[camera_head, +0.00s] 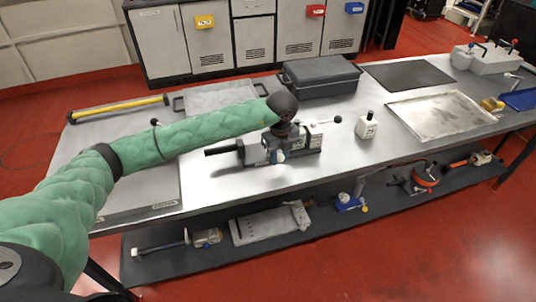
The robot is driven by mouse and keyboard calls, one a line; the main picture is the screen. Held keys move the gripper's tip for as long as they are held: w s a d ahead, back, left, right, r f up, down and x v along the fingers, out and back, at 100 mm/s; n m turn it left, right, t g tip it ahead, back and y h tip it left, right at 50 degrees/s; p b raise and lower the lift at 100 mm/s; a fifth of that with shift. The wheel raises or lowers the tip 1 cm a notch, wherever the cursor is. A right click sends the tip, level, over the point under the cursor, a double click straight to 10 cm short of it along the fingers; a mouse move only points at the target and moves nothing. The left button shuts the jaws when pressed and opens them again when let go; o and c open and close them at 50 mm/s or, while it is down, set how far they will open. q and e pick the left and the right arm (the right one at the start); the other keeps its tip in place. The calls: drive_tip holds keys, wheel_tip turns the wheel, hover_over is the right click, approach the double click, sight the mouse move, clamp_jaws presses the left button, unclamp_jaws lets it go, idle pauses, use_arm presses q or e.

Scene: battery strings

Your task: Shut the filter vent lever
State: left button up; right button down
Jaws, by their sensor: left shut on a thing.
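A grey and dark device (256,152) with a black bar handle sticking out to the left sits on the middle of the metal bench. A thin lever with a dark ball end (336,119) sticks out at its right side. My left arm, in a green sleeve, reaches in from the left, and its dark wrist is over the device. My left gripper (284,128) is small and partly hidden below the wrist. It is shut on a part of the device; which part, and whether it is the vent lever, I cannot tell. My right gripper is not in view.
A white bottle-like block (367,125) stands right of the device. A dark lidded case (319,76) is behind it, with a metal tray (440,115) farther right. A yellow bar (118,108) lies at the back left. Several tools lie on the lower shelf (220,262).

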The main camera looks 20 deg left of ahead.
use_arm(q)
drive_tip(key=shift+w+d+n, duration=0.15)
drive_tip(key=shift+d+n, duration=0.05)
drive_tip(key=shift+n, duration=0.1)
drive_tip(key=shift+w+d+n, duration=0.4)
drive_tip(key=shift+w+n, duration=0.2)
drive_tip(key=shift+n, duration=0.6)
drive_tip(key=shift+w+d+n, duration=0.15)
drive_tip(key=shift+w+n, duration=0.25)
drive_tip(key=shift+n, duration=0.3)
drive_tip(key=o, duration=0.9)
drive_tip(key=shift+p, duration=0.3)
wheel_tip(320, 180, up, 7)
drive_tip(key=p, duration=0.2)
drive_tip(key=shift+p, duration=0.4)
